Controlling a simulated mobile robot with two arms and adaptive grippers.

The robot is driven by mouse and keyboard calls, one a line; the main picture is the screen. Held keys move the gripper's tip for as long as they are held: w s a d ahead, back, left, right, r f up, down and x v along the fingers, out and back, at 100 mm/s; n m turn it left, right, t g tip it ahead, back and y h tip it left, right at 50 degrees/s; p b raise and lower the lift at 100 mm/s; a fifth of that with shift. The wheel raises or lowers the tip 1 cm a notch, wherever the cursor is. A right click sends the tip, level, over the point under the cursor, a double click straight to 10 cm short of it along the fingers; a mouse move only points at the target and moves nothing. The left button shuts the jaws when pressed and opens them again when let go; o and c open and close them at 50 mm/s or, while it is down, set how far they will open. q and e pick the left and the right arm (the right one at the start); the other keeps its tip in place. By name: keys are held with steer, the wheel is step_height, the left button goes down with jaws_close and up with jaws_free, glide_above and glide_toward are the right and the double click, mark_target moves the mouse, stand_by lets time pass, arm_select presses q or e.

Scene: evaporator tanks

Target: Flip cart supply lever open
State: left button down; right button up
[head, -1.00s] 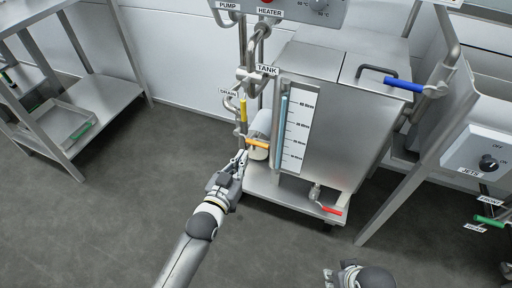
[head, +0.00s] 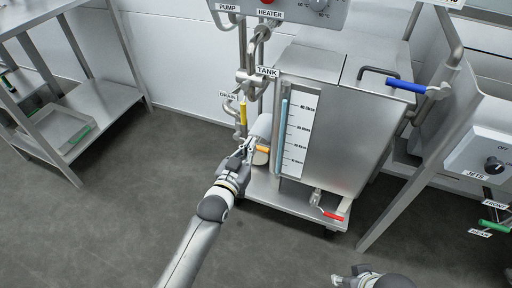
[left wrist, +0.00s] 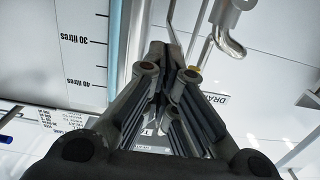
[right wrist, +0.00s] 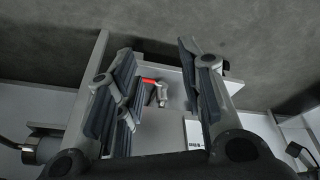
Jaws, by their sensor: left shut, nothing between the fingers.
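Several coloured levers show; none is labelled cart supply. An orange lever (head: 262,150) sits low at the left side of the steel tank on the cart (head: 250,178). My left gripper (head: 247,148) is shut and empty, at the orange lever's left end. It hides part of that lever; I cannot tell if they touch. In the left wrist view the closed fingers (left wrist: 160,52) point toward the pipes, beside the litre scale. A red lever (head: 333,215) is at the tank's bottom outlet; it also shows in the right wrist view (right wrist: 150,81). My right gripper (right wrist: 158,62) is open and empty.
A yellow lever (head: 243,112) stands upright on the drain pipe. A blue lever (head: 405,85) is at the tank's upper right, and a green lever (head: 494,225) at the far right. A steel shelf (head: 95,105) stands at left. Floor in front is clear.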

arm_select(q)
steer(key=w+d+f+b, duration=0.1)
steer(key=w+f+b, duration=0.1)
steer(key=w+f, duration=0.2)
steer(key=shift+w+d+b, duration=0.3)
steer(key=shift+w, duration=0.15)
arm_select(e)
steer(key=shift+w+a+f+t, duration=0.1)
steer(key=shift+w+a+t, duration=0.1)
steer(key=shift+w+t, duration=0.35)
steer(key=shift+w+a+t, duration=0.2)
steer(key=shift+w+t, duration=0.05)
steer(key=shift+w, duration=0.55)
arm_select(q)
steer(key=shift+f, duration=0.1)
